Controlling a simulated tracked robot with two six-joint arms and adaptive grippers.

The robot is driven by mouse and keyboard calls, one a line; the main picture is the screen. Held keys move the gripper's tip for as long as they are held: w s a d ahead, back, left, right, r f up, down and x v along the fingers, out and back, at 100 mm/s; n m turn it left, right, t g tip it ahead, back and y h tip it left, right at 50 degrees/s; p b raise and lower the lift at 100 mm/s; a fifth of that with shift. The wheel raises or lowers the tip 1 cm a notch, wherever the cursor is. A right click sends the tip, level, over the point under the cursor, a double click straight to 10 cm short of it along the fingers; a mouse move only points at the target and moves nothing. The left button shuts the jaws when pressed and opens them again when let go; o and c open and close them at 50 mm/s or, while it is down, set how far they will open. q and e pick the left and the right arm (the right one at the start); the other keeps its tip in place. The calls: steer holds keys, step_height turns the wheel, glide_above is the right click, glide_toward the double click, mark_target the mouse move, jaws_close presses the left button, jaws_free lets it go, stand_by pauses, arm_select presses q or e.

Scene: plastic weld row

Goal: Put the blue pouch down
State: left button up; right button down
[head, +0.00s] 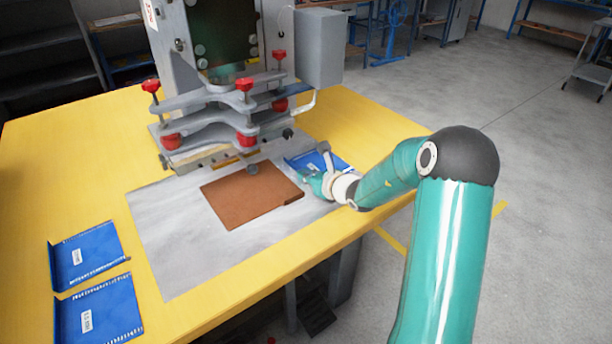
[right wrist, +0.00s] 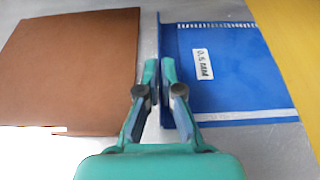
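The blue pouch (head: 302,161), with a white "0.5 mm" label, is at the right of the brown plate (head: 248,193) and looks flat and level. It also shows in the right wrist view (right wrist: 235,65), with its upright left edge between my fingers. My right gripper (right wrist: 159,68) is shut on that edge. In the head view, my right gripper (head: 318,180) partly covers the pouch. The pouch is at or just above the grey metal sheet (head: 165,235); I cannot tell whether it touches. My left gripper is in neither view.
Two more blue pouches, one nearer (head: 97,310) and one farther (head: 88,257), lie at the left of the yellow table (head: 40,160). A grey press with red knobs (head: 245,84) stands behind the brown plate. The sheet's front left part is bare.

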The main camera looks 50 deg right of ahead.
steer(key=shift+f, duration=0.1)
steer(key=c, duration=1.8)
jaws_free()
steer(key=o, duration=0.5)
